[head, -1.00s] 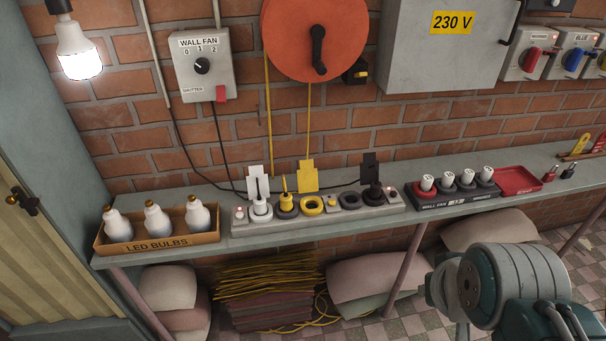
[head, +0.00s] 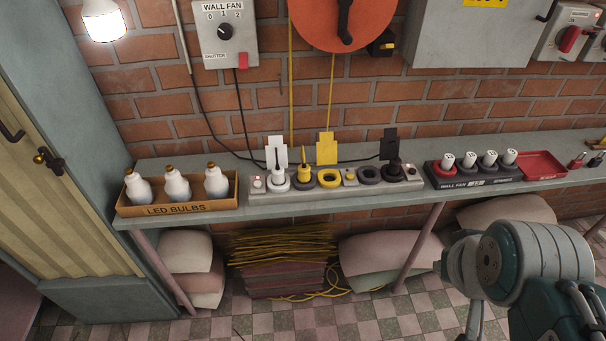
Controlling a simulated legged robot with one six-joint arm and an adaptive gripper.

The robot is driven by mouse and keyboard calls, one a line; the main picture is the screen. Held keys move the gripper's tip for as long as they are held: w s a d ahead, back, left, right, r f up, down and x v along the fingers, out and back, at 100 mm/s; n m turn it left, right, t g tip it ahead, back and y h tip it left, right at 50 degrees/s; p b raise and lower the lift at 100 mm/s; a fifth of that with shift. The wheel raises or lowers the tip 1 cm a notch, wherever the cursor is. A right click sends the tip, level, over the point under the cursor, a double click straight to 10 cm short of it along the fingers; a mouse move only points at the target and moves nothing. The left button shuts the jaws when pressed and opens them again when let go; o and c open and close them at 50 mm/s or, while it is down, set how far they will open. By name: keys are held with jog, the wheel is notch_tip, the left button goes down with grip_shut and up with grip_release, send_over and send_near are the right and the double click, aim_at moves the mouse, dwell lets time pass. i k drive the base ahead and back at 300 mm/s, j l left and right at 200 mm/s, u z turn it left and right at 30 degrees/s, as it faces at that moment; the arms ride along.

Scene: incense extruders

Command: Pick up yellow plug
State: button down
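The yellow plug (head: 305,173) sits upright in a dark ring socket on the grey power strip (head: 345,187), with a yellow cord rising from it. A white plug (head: 278,177) stands to its left. An empty yellow ring socket (head: 329,179) is just to its right, with a yellow tag (head: 326,148) behind it. A black plug (head: 393,170) is in the strip's right part. Grey and teal links of my arm show at the lower right, well away from the plug. My gripper's fingers are not visible.
A box of LED bulbs (head: 178,208) stands left of the strip. A dark holder with several white cylinders (head: 467,173) and a red tray (head: 544,164) are to the right. An orange reel (head: 344,18) hangs above. Cushions and stacked material lie under the shelf; the checkered floor before it is clear.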

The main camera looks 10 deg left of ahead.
aim_at(304, 176)
jog(key=i+j, duration=0.8)
jog(key=i, duration=0.15)
